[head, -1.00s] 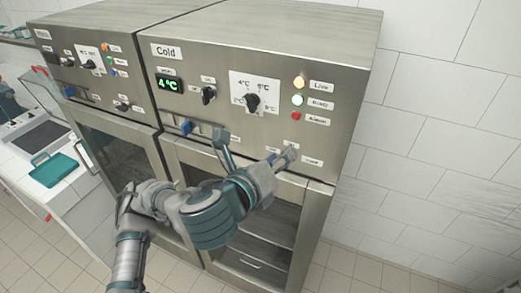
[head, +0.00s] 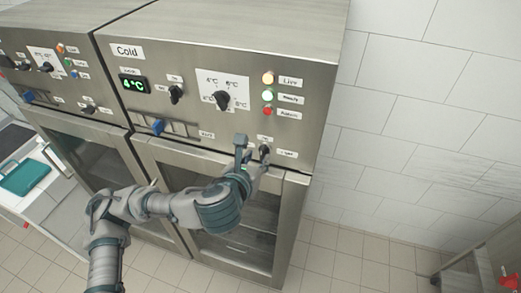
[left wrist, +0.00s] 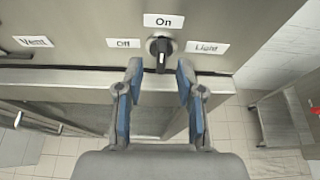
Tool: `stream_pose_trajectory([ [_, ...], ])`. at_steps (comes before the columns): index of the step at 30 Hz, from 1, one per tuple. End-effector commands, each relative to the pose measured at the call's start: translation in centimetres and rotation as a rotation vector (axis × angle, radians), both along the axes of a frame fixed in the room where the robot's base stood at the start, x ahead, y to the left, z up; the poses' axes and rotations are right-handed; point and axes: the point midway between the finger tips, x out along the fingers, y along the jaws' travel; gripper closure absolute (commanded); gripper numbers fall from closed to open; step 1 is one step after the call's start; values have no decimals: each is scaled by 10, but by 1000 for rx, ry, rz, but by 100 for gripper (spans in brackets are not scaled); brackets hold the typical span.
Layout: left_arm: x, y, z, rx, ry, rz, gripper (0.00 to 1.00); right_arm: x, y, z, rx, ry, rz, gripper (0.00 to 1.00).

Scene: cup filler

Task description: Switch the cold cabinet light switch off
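The light switch of the cold cabinet (head: 200,60) is a small dark rotary knob (left wrist: 160,47) on the lower right of the control panel. In the left wrist view its "On" label is above, "Off" to the left and "Light" to the right. The narrow grip of the knob looks vertical; which end is the pointer I cannot tell. My left gripper (head: 252,150) is close to the switch and partly hides it in the head view. In the left wrist view the gripper (left wrist: 157,75) is open, its fingertips left and right of the knob's lower end, with gaps on both sides.
On the same panel are a 4°C display (head: 134,84), a temperature dial (head: 222,100), lamps beside "Live", "Ready" and "Alarm", and a blue-handled slider (head: 158,126). The cabinet's glass door (head: 235,235) is below. A cart (head: 485,255) stands at the lower right.

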Motion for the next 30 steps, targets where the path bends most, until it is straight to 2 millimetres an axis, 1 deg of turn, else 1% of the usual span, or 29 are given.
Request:
stream_pose_trajectory([
  [1,8,-2,-3,0,3,3,62,4,0,3,0,-6,0,60],
  [3,17,-6,-7,0,2,2,62,5,0,4,1,-8,0,60],
  [7,29,-10,-12,-1,0,1,62,3,0,6,0,-4,0,60],
  [13,35,-12,-15,0,-1,0,62,-6,-1,6,-1,8,0,60],
  [18,35,-12,-15,0,-1,0,62,-8,-1,5,-1,11,0,60],
  [19,35,-12,-15,0,-1,0,68,-8,-1,5,-1,11,0,60],
  [20,35,-12,-15,0,-1,0,75,-8,-1,5,-1,11,0,60],
  [21,35,-12,-15,0,-1,0,85,-7,-1,5,-1,11,0,60],
  [23,35,-12,-15,0,-1,0,100,-7,-1,5,-1,11,-1,60],
  [30,35,-12,-15,-2,0,0,100,-6,-1,6,-2,9,-1,60],
])
